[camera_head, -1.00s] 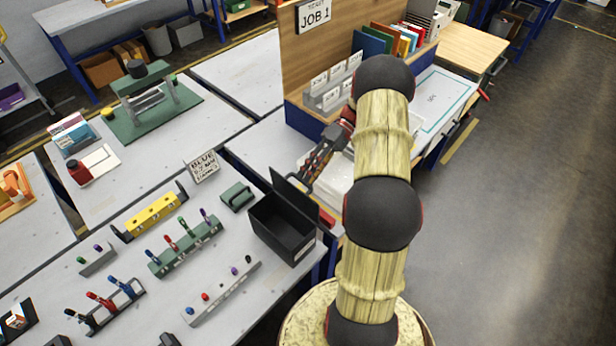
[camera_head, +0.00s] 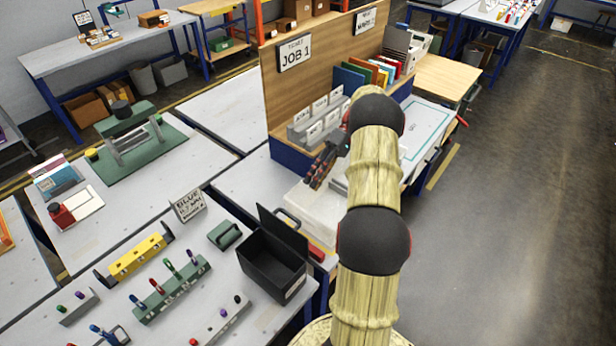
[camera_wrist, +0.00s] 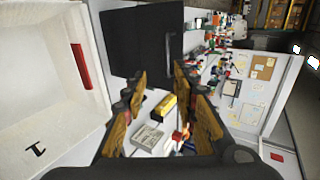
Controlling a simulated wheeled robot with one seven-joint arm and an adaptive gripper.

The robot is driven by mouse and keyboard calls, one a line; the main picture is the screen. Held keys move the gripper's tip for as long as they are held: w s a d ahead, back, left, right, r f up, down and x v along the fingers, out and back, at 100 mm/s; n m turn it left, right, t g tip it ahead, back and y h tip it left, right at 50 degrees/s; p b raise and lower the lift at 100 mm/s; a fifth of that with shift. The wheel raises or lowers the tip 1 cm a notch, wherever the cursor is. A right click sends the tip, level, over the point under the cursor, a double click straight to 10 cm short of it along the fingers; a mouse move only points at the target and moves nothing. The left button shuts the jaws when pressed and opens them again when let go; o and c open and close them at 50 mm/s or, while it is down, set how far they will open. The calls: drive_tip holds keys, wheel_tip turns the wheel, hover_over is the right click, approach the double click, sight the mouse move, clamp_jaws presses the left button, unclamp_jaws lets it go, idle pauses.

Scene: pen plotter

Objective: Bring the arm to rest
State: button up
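My gripper (camera_head: 322,166) shows in the head view past the upper end of my arm, in front of the wooden job board and above the white tray (camera_head: 312,218). My arm partly hides that area. In the wrist view my gripper (camera_wrist: 162,78) has its two fingers apart, with nothing between the tips. The gap shows the bench and a yellow block beyond, well away from the fingers.
A black open-lidded box (camera_head: 272,265) stands on the bench beside the tray. Pen racks (camera_head: 172,288) and a yellow holder (camera_head: 138,257) lie to its left. Card holders (camera_head: 320,118) and the job board (camera_head: 270,95) stand behind the gripper. Grey floor (camera_head: 510,220) at right is clear.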

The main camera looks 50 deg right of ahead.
idle(0.3)
drive_tip(key=s+f+m+h, duration=0.1)
drive_tip(key=f+m, duration=0.1)
drive_tip(key=s+a+f+m+h, duration=0.1)
drive_tip(key=m, duration=0.1)
drive_tip(key=s+a+f+m+h, duration=0.1)
drive_tip(key=f+m, duration=0.1)
drive_tip(key=shift+s+f+m+g+h, duration=0.15)
drive_tip(key=shift+f+m+g+h, duration=0.15)
drive_tip(key=shift+f+m+h, duration=0.1)
drive_tip(key=s+a+r+n+t+h+b, duration=0.2)
drive_tip(key=a+r, duration=0.4)
drive_tip(key=a, duration=0.5)
drive_tip(key=s+a+r+n+t+h+b, duration=0.2)
drive_tip(key=a+r, duration=0.4)
drive_tip(key=a, duration=0.6)
drive_tip(key=s+a+r+n+t+h+b, duration=0.2)
drive_tip(key=s+a+r+h+b, duration=0.1)
drive_tip(key=a, duration=0.8)
wheel_tip(320, 180, up, 3)
drive_tip(key=s+h, duration=0.1)
drive_tip(key=s, duration=0.1)
drive_tip(key=shift+s+a+t, duration=0.2)
drive_tip(key=shift+s+t, duration=0.1)
drive_tip(key=shift+s, duration=0.05)
